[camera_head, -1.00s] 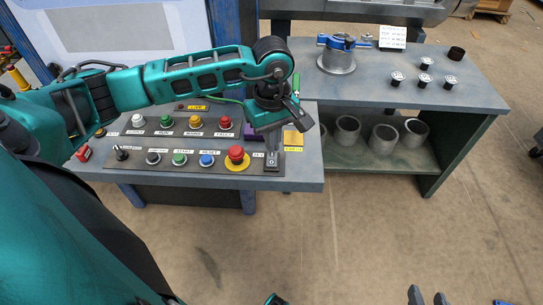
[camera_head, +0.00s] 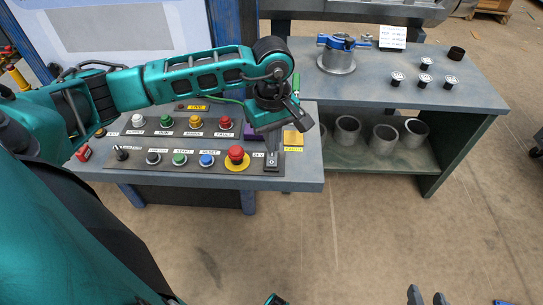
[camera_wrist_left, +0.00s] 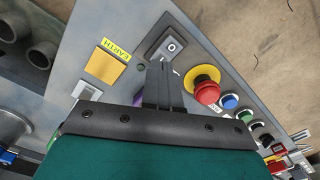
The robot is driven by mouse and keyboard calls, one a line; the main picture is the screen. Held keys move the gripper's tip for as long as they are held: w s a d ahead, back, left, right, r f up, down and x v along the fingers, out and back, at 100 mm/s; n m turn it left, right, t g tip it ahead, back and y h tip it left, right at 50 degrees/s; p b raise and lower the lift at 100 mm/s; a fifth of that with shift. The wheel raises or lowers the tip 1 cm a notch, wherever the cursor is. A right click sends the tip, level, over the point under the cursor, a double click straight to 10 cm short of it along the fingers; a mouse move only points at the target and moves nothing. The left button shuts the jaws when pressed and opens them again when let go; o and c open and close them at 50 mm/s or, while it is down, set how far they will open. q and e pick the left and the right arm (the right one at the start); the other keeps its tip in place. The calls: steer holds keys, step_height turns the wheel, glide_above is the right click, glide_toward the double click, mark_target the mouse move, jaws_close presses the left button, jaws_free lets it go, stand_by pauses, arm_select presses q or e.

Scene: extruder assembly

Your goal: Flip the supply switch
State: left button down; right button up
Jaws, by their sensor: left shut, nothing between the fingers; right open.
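The rocker switch (camera_head: 271,161), marked "0", sits in a dark plate at the right end of the control panel, beside a small label that seems to read 24V. It also shows in the left wrist view (camera_wrist_left: 170,46), with a mark at its near end by my fingertips. My left gripper (camera_head: 271,149) is shut and empty, pointing down at the switch. In the left wrist view its fingertips (camera_wrist_left: 160,68) are at the rocker's near end; I cannot tell whether they touch it. My right gripper (camera_head: 427,297) is open at the bottom edge, only its fingertips visible.
A red emergency button (camera_head: 236,154) on a yellow disc stands just left of the switch. Several lamps and buttons line the panel (camera_head: 310,172). A yellow EARTH plate (camera_head: 293,138) lies right of my gripper. A second table (camera_head: 440,98) holds a blue clamp ring (camera_head: 342,42).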

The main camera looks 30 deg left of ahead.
arm_select(q)
steer(key=shift+f+b, duration=0.85)
steer(key=shift+f, duration=0.1)
stand_by(0.4)
steer(key=shift+r+p, duration=2.3)
steer(key=shift+r, duration=1.25)
